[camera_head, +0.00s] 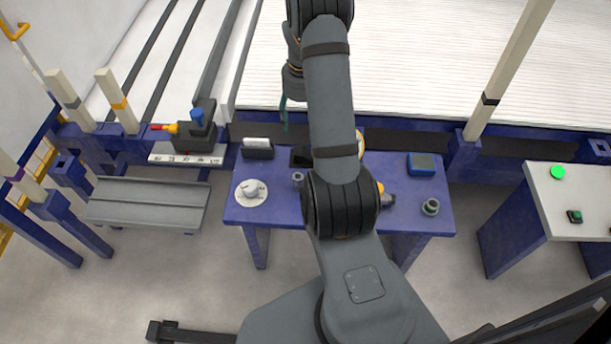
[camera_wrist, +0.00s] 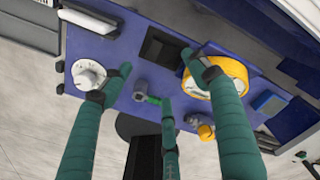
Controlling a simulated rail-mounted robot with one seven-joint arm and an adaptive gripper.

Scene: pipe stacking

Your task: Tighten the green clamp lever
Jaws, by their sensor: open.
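The green clamp lever (camera_wrist: 154,100) appears in the wrist view as a short green bar beside a small grey round fitting (camera_wrist: 139,91) on the blue table. In the head view the fitting (camera_head: 298,178) shows left of my arm, but I cannot make out the lever. My gripper (camera_wrist: 155,66) has teal fingers, spread apart and empty. In the wrist view the lever lies between the left and right fingers, close to the middle finger's tip. Whether any finger touches it cannot be told. In the head view my arm hides most of the gripper.
The blue table (camera_head: 275,216) also holds a white dial (camera_head: 251,193), a yellow-rimmed round object (camera_wrist: 230,72), a yellow-capped fitting (camera_wrist: 206,131) and a blue box (camera_head: 421,164). A black device with a red-tipped handle (camera_head: 197,128) stands at left. A white-topped stand (camera_head: 570,205) is at right.

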